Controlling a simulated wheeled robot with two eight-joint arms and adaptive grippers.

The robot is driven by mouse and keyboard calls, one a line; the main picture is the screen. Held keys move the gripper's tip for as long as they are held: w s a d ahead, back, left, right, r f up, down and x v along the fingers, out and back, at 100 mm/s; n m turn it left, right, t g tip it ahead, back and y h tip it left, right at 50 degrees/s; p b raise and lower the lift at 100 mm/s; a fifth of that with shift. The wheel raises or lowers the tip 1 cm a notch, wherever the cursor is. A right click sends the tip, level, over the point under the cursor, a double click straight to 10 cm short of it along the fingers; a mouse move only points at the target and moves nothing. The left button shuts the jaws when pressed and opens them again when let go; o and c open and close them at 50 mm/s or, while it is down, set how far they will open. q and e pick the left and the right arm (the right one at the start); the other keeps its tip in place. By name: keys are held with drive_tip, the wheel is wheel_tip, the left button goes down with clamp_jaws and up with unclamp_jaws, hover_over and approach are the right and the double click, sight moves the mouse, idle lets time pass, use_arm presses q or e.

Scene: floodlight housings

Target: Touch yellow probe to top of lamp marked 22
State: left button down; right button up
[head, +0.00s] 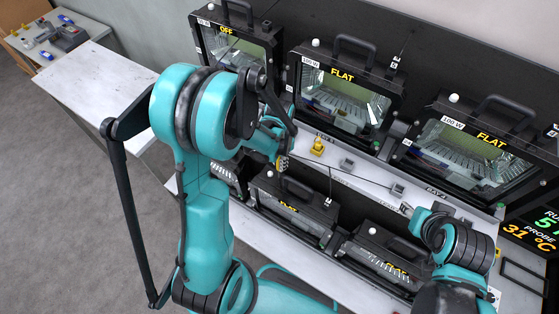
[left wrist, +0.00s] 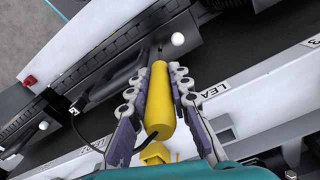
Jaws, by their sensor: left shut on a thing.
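The yellow probe (left wrist: 160,100) is gripped between the two fingers of my left gripper (left wrist: 160,80) in the left wrist view. Its thin dark tip points up the picture, beside a white ball (left wrist: 178,39) on a black lamp housing; I cannot tell whether it touches. In the head view my left gripper (head: 282,161) is small and partly hidden by its arm, above the lower lamp (head: 292,205). Upper lamps (head: 347,90) (head: 474,150) (head: 235,50) stand behind. No mark 22 is readable. My right gripper (head: 407,209) barely shows at lower right.
A yellow block (head: 317,146) and small grey boxes (head: 397,190) sit on the white ledge. Another lower lamp (head: 385,255) stands to the right. A display (head: 532,235) reads PROBE 31 °C. A white table (head: 97,90) is at left, with open floor before it.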

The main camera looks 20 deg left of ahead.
use_arm(q)
drive_tip(key=shift+f+b, duration=0.45)
drive_tip(key=shift+b, duration=0.05)
idle(0.9)
drive_tip(key=shift+s, duration=0.1)
idle(1.3)
drive_tip(key=shift+r, duration=0.5)
drive_tip(key=shift+r+p, duration=2.2)
drive_tip(key=shift+r, duration=0.8)
drive_tip(key=shift+f, duration=0.1)
